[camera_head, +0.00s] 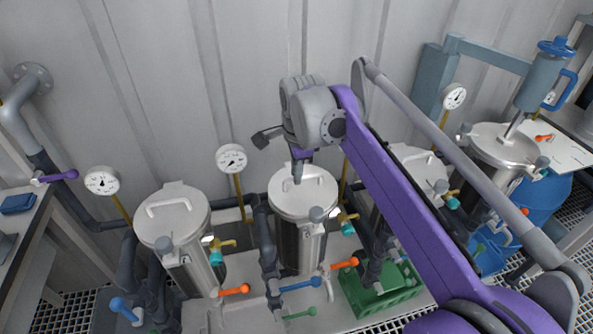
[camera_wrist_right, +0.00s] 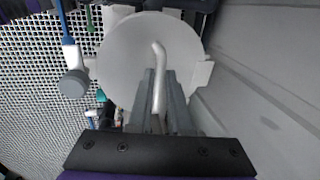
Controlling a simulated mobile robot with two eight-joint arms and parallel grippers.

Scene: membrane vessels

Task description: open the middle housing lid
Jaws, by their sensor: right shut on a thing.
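The middle housing (camera_head: 298,245) is a steel cylinder with a round pale lid (camera_head: 318,198), which lies flat on its top. The lid also shows in the right wrist view (camera_wrist_right: 120,55) as a pale disc with a bent bar handle (camera_wrist_right: 160,60). My right gripper (camera_head: 302,178) reaches down onto this lid from above. In the right wrist view its two grey fingers (camera_wrist_right: 159,98) are shut on the lid handle, one on each side. In the head view the fingers hide most of the handle. My left gripper is not in view.
Similar lidded housings stand to the left (camera_head: 172,212) and right (camera_head: 420,168), with another farther right (camera_head: 503,145). A grey clamp knob (camera_wrist_right: 73,83) sits beside the lid. A corrugated wall (camera_head: 170,80) stands close behind.

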